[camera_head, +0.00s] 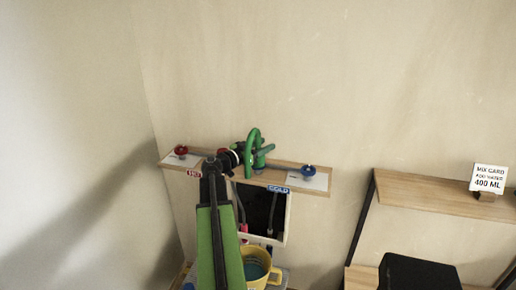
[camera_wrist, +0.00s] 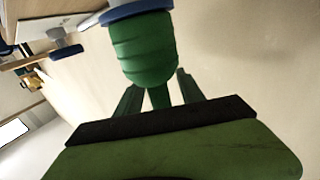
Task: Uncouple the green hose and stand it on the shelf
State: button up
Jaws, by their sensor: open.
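The green hose (camera_head: 253,142) shows in the head view as a curved green piece at the middle of the wooden tap ledge, beside my gripper (camera_head: 238,155). In the wrist view a ribbed green part (camera_wrist: 143,50) with a blue collar (camera_wrist: 135,11) sits just beyond the open fingers of my gripper (camera_wrist: 157,85). A narrower green stem runs down between the fingers. I cannot tell whether the fingers touch it. The wooden shelf (camera_head: 430,196) is on the right in the head view.
A red knob (camera_head: 181,150) marked HOT and a blue knob (camera_head: 308,170) marked COLD flank the hose. Below is a dark wall opening (camera_head: 261,205) with pipes, and a yellow bucket (camera_head: 274,277).

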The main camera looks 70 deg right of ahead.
grip_shut()
dwell(0.3)
dwell(1.1)
dwell(0.4)
